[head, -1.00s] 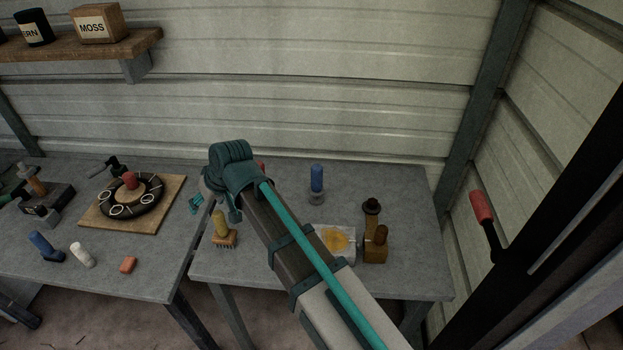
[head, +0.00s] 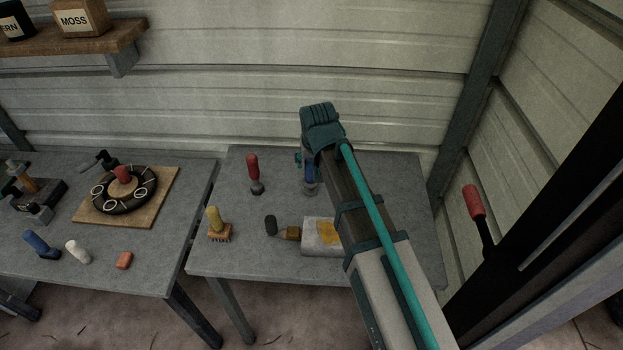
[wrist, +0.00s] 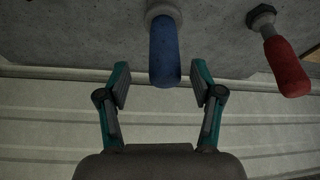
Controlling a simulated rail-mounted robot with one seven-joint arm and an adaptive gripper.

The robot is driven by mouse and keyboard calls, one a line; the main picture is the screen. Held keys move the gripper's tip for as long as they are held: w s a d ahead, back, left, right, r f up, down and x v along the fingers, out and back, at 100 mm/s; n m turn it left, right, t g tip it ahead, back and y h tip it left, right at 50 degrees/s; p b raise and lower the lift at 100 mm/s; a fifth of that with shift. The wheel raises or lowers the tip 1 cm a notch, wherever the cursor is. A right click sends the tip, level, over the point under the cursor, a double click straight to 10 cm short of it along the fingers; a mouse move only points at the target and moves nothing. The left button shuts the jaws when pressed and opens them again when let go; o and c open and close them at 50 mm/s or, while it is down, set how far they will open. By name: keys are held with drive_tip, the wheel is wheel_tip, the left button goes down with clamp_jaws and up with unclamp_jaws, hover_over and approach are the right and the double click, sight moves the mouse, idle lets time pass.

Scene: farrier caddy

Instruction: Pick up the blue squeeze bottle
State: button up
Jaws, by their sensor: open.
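A blue bottle-like thing (head: 310,175) stands upright on a grey base on the right bench, partly hidden by my arm. In the wrist view the blue thing (wrist: 165,52) appears with its base toward the top and its rounded end downward. My gripper (wrist: 161,78) is open. The rounded end lies between its fingers in the picture, with a visible gap on each side and no contact seen. In the head view my gripper (head: 304,160) is at the blue thing, its fingers mostly hidden.
A red-handled thing (head: 253,172) stands left of the blue one. A yellow-handled brush (head: 215,224), a dark-capped item (head: 271,225) and a white pad (head: 315,236) lie nearer the front. Another blue thing (head: 40,243) is on the left bench. The metal wall (head: 250,100) is close behind.

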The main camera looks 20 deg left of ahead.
sight(311, 176)
drive_tip(key=shift+a+p+x, duration=0.15)
drive_tip(key=shift+p+x, duration=0.5)
drive_tip(key=shift+x, duration=0.9)
drive_tip(key=shift+a+p+x, duration=0.15)
drive_tip(key=shift+p+x, duration=0.45)
drive_tip(key=shift+x, duration=0.9)
drive_tip(key=shift+c, duration=0.3)
clamp_jaws()
